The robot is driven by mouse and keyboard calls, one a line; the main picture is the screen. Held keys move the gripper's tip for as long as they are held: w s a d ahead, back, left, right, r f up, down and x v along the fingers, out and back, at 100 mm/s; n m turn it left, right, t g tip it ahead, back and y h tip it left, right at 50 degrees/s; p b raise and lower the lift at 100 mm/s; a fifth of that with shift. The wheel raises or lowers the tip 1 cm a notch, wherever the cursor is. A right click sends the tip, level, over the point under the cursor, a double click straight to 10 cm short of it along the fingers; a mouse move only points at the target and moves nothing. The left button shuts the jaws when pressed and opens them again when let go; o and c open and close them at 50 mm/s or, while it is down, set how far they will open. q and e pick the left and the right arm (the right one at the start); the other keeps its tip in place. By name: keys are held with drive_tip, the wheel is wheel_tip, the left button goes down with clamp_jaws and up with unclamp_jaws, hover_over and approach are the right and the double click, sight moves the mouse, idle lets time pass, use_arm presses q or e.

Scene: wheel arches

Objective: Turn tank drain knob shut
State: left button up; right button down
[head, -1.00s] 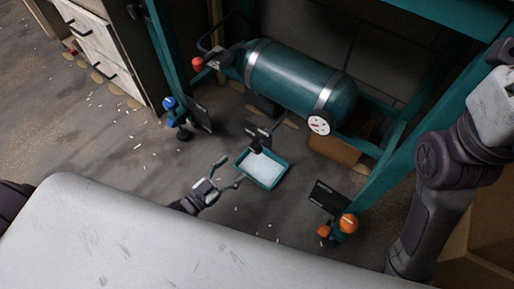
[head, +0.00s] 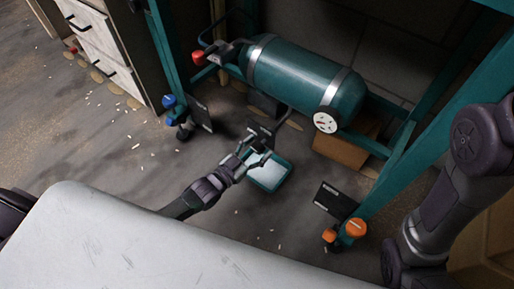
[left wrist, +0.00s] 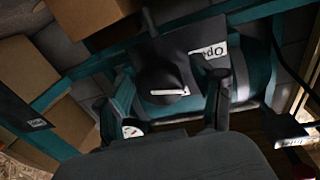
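The teal tank (head: 305,75) lies under the teal frame. Its drain knob is black and round with a white pointer bar and shows best in the left wrist view (left wrist: 160,78). There the bar lies nearly level. My left gripper (head: 256,154) is at the knob below the tank. In the left wrist view its fingers (left wrist: 163,88) stand apart, one to each side of the knob; contact cannot be told. My right gripper is out of view; only the right arm shows.
A teal tray (head: 270,184) with pale contents lies on the floor below the knob. A red valve (head: 198,57), a blue knob (head: 169,101), an orange knob (head: 355,228) and a gauge (head: 325,122) are nearby. A cardboard box (head: 340,148) stands behind. Frame legs flank the space.

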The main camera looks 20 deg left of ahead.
use_arm(q)
drive_tip(key=c, duration=0.9)
drive_tip(key=shift+c, duration=0.2)
